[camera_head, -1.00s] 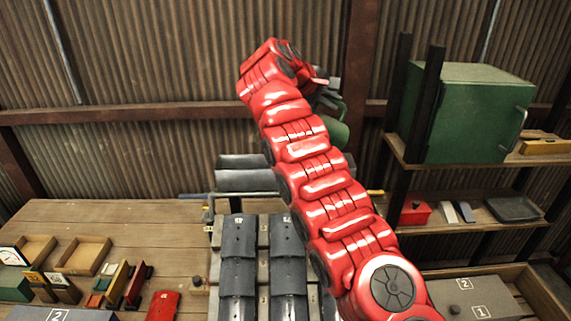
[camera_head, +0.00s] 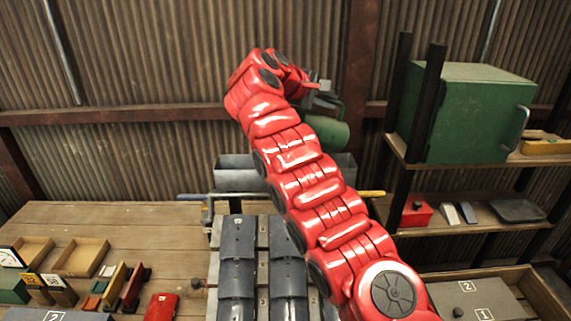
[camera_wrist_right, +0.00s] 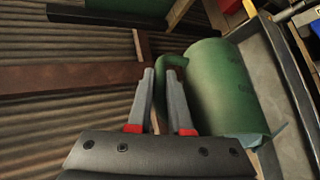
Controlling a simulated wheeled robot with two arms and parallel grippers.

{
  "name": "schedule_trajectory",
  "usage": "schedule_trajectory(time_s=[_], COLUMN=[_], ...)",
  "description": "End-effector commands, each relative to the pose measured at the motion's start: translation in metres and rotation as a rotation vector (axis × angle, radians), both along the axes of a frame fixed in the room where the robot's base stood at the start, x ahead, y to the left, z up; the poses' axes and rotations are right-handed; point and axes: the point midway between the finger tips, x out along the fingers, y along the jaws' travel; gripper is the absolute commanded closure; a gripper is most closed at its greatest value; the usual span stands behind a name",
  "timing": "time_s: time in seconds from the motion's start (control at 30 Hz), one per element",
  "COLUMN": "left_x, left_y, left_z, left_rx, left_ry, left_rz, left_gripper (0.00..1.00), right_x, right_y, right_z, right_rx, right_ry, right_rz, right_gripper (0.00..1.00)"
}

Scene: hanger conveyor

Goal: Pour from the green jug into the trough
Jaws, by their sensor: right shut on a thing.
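The green jug (camera_head: 326,134) is held up near the back wall, lying over on its side, above the right part of the grey trough (camera_head: 238,180). In the right wrist view the jug (camera_wrist_right: 210,88) is tilted beside and over the trough (camera_wrist_right: 288,110). My right gripper (camera_wrist_right: 160,76) is shut on the jug's handle; in the head view the gripper (camera_head: 324,98) is partly hidden behind my red arm. A pale blue-grey patch shows at the jug's lower end in the wrist view; I cannot tell whether it is liquid. My left gripper is not in view.
A bar with yellow and blue ends (camera_head: 350,194) runs just before the trough. Dark curved plates (camera_head: 237,250) stand in rows in front. A shelf with a green cabinet (camera_head: 475,115) is at the right. Trays and small blocks lie on the wooden table (camera_head: 100,215) at the left.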

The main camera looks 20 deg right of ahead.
Motion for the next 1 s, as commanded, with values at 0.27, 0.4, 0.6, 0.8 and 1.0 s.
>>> schedule_trajectory(time_s=[0.27,0.4,0.6,0.8,1.0], left_x=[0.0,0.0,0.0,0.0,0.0], left_y=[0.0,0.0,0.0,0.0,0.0], left_z=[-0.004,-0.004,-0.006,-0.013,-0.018], left_rx=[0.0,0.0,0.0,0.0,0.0], left_ry=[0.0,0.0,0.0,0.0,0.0], left_rz=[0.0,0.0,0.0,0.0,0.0], left_gripper=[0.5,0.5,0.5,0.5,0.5], right_x=[0.0,0.0,0.0,0.0,0.0], right_y=[0.003,0.002,0.003,0.007,0.012], right_z=[0.001,0.001,-0.001,-0.004,-0.005], right_rx=[-0.03,-0.03,-0.039,-0.075,-0.115], right_ry=[-0.002,-0.002,-0.001,0.001,0.001], right_rz=[-0.001,-0.001,-0.001,0.0,0.0], right_gripper=[1.0,1.0,1.0,1.0,1.0])
